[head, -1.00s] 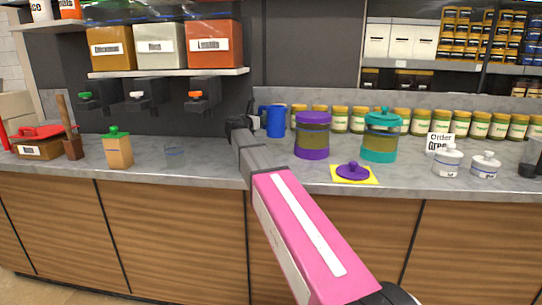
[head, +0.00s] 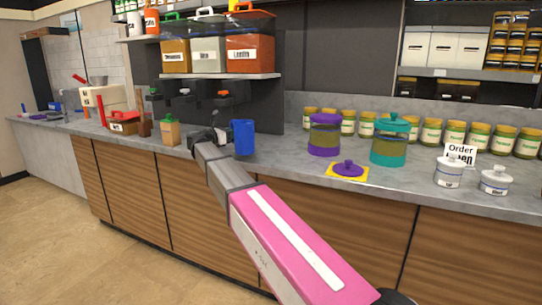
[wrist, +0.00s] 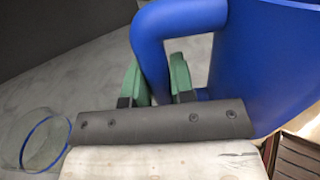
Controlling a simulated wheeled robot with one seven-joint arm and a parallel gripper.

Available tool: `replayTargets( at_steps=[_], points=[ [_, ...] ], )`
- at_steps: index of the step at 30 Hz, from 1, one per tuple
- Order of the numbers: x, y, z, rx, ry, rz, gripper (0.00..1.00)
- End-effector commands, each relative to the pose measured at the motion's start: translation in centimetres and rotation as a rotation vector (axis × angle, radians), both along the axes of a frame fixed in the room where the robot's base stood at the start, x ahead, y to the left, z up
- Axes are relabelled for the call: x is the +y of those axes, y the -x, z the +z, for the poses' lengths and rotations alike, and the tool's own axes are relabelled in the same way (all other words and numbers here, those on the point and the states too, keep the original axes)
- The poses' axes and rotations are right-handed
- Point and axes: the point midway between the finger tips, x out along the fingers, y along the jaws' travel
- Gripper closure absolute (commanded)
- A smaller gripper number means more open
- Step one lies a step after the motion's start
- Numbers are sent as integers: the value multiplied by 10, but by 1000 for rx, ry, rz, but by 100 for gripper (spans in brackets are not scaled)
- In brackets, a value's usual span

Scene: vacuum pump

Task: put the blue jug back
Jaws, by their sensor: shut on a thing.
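The blue jug (head: 243,138) is in my gripper (head: 224,136), above or at the counter, in front of the right end of the dispensers. I cannot tell from the head view whether its base touches the counter. In the wrist view, the green fingers (wrist: 160,82) are shut on the handle of the blue jug (wrist: 255,65), whose body fills the right side. A clear round vessel with a blue rim (wrist: 42,140) is on the counter at the left of the wrist view, apart from the jug.
Dispenser taps (head: 222,94) are behind the jug. A carton with a green top (head: 170,132) stands to its left. A purple-lidded jar (head: 324,135), a purple lid on a yellow mat (head: 347,170) and a teal-lidded jar (head: 390,140) stand to its right. Counter between jug and purple jar is clear.

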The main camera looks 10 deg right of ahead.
Motion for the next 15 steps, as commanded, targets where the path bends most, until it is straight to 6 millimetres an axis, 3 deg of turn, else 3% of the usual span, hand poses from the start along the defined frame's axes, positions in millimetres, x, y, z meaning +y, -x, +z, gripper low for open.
replayTargets(
  at_steps=[5,15],
  points=[
    [-1,-4,-1,-3,4,-11,100],
    [-61,-40,-1,-2,5,-11,100]
  ],
)
